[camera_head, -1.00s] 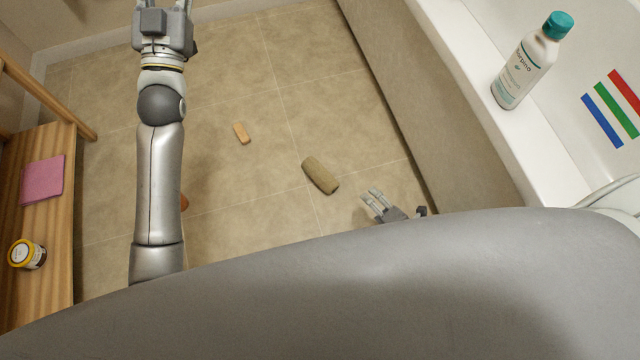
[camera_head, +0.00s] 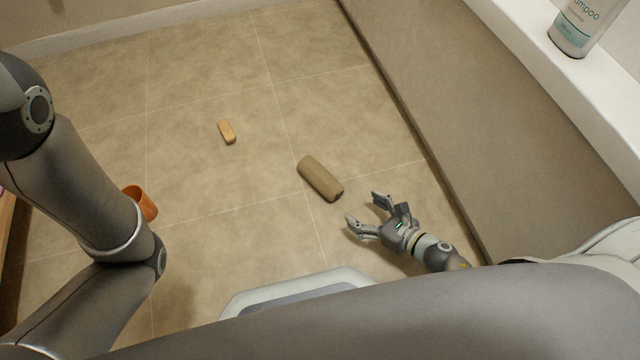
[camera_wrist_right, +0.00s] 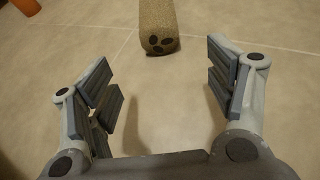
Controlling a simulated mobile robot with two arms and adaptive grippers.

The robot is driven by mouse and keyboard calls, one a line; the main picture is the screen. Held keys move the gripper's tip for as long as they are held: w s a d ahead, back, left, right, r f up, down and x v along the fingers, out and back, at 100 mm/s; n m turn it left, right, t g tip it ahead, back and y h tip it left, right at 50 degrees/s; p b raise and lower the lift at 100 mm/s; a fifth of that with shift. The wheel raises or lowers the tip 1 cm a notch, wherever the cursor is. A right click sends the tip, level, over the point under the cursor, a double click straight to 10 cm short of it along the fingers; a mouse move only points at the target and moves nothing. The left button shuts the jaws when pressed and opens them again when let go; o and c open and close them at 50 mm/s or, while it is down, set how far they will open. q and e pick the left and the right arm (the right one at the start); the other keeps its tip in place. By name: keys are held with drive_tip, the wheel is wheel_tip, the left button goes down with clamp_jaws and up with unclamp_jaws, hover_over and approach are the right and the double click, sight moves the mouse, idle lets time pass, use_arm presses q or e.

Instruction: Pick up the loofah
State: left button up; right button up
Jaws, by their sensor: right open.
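The loofah (camera_head: 320,179) is a tan-brown cylinder lying on the tiled floor near the middle of the head view. My right gripper (camera_head: 366,208) is open and empty, just to the right of and below the loofah's near end, apart from it. In the right wrist view the loofah (camera_wrist_right: 158,25) stands beyond the open fingers (camera_wrist_right: 158,95), its dark-holed end facing me and its far part cut off by the top edge. My left arm is at the left, but its gripper is out of view.
An orange-brown soap-like block (camera_head: 227,131) and an orange cup (camera_head: 143,203) lie on the floor. The tub side (camera_head: 440,110) runs along the right, with a shampoo bottle (camera_head: 583,25) on its rim. Floor around the loofah is clear.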

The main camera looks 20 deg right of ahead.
sight(339, 194)
drive_tip(key=b+x, duration=0.1)
drive_tip(key=x, duration=0.4)
drive_tip(key=shift+r+b+x, duration=0.1)
drive_tip(key=shift+b+x, duration=0.55)
drive_tip(key=shift+x, duration=0.8)
drive_tip(key=shift+r+b+x, duration=0.15)
drive_tip(key=shift+b+x, duration=0.5)
drive_tip(key=shift+x, duration=0.8)
drive_tip(key=shift+a, duration=0.15)
drive_tip(key=c, duration=0.9)
